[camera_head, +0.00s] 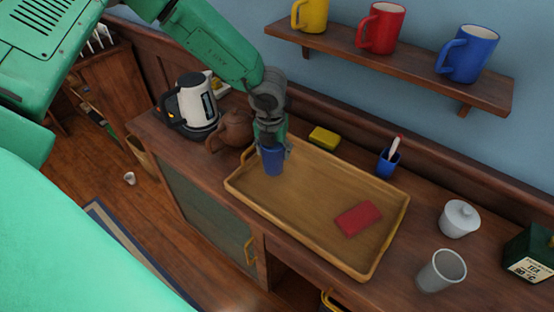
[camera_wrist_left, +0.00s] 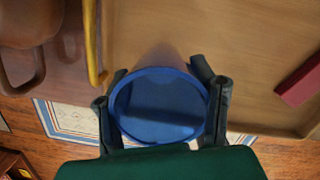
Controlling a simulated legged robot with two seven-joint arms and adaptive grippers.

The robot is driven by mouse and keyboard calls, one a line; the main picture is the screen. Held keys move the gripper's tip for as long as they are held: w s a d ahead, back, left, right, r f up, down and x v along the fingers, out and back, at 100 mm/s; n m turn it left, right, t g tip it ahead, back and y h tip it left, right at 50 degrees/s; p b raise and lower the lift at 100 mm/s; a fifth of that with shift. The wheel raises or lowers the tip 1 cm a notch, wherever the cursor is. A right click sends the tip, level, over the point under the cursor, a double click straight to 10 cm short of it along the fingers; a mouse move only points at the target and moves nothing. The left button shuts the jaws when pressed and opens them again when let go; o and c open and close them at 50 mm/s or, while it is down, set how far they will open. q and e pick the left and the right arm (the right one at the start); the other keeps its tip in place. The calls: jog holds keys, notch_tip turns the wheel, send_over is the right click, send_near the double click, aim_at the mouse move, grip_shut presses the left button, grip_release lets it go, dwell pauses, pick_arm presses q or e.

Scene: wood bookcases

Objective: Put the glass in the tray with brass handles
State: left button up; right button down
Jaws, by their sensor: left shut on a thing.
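A dark blue glass (camera_head: 272,161) is held upright by my left gripper (camera_head: 272,146) over the left end of the wooden tray (camera_head: 310,205). In the left wrist view the round blue rim of the glass (camera_wrist_left: 160,106) sits between the two dark fingers of my left gripper (camera_wrist_left: 162,100), which are shut on it. The tray's yellow brass handle (camera_wrist_left: 93,42) is left of the glass there. I cannot tell whether the base of the glass touches the tray floor. A red flat block (camera_head: 358,218) lies in the tray's right part. My right gripper is not in view.
A brown teapot (camera_head: 232,129) and a kettle (camera_head: 193,103) stand left of the tray. A yellow sponge (camera_head: 324,138) and a blue cup with a brush (camera_head: 388,163) are behind it.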

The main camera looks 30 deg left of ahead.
pick_arm(q)
jog(key=shift+d+f, duration=0.15)
jog(key=shift+f, duration=1.5)
jog(key=o, duration=1.3)
jog(key=r, duration=0.4)
jog(key=s+r, duration=0.1)
jog(key=r, duration=0.7)
jog(key=shift+s+d, duration=0.2)
jog(key=shift+s, duration=0.15)
jog(key=shift+s+f, duration=0.1)
jog(key=shift+f, duration=0.05)
